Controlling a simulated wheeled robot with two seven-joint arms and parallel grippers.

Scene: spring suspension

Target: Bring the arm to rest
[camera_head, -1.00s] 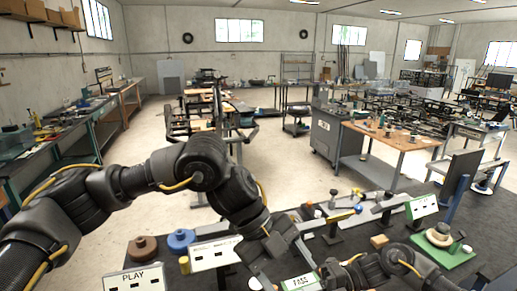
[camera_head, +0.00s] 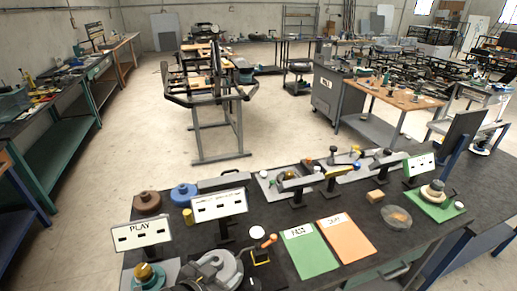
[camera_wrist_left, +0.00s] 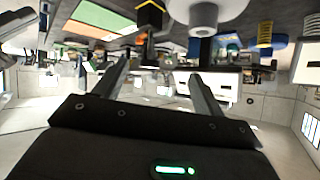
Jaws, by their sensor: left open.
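My left gripper (camera_wrist_left: 158,70) shows in the left wrist view with its two fingers spread apart. It is open, with nothing held between the fingers. The wrist view looks upside down across the workbench, with the bench parts along its top. In the head view the dark workbench top (camera_head: 285,215) lies in front of me, and no arm or gripper can be made out over it. My right gripper is in neither current view.
The bench holds a PLAY sign (camera_head: 142,233), a blue round part (camera_head: 184,194), a brown round part (camera_head: 147,202), a green mat (camera_head: 308,252), an orange mat (camera_head: 346,239) and a clear dish (camera_head: 396,217). A metal frame stand (camera_head: 217,125) stands on the floor beyond.

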